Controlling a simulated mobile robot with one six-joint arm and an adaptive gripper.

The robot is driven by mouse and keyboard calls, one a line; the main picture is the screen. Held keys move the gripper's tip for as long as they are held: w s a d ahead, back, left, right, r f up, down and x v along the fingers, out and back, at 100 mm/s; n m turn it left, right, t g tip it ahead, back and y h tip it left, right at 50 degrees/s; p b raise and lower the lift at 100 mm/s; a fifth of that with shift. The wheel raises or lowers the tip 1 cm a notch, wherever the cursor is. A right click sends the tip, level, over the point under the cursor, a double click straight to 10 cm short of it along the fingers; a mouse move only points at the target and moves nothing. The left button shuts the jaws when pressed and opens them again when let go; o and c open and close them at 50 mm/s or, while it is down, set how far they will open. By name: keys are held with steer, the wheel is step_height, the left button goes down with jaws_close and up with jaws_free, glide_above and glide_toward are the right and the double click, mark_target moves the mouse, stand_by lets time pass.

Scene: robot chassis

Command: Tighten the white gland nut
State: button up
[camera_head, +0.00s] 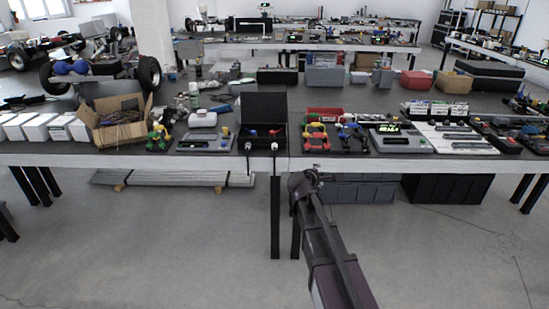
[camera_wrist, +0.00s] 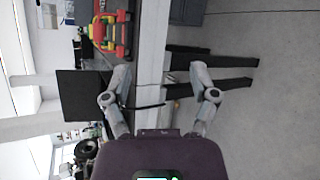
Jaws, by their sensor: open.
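A black box (camera_head: 264,108) with its lid raised stands near the table's front edge. Either could be the white gland nut; I cannot tell which. My gripper (camera_head: 306,180) is in front of the table edge, below and right of the box, apart from it. In the wrist view, my gripper (camera_wrist: 162,72) has its fingers spread wide with nothing between them. The box's dark lid (camera_wrist: 82,95) is at the left there. No gland nut is clear in that view.
A red, yellow and green toy-like device (camera_head: 316,137) sits right of the box; it also shows in the wrist view (camera_wrist: 112,32). An open cardboard box (camera_head: 115,120) is on the left. Dark table legs (camera_head: 275,215) stand below. The floor in front is clear.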

steer(key=w+a+f+n+t+y+b, duration=0.2)
steer(key=w+a+n+t+b, duration=0.2)
steer(key=w+a+n+b, duration=0.35)
steer(key=n+t+y+b, duration=0.2)
steer(key=n+t+y, duration=0.15)
steer(key=n, duration=0.75)
glide_toward(274, 147)
steer(key=s, duration=0.3)
steer(key=shift+s+d+r+m+g+y, duration=0.2)
steer(key=shift+r+m+g+y, duration=0.15)
steer(key=shift+g, duration=0.1)
steer(key=w, duration=1.3)
steer(key=shift+w+d, duration=0.3)
steer(key=shift+w, duration=0.1)
jaws_close()
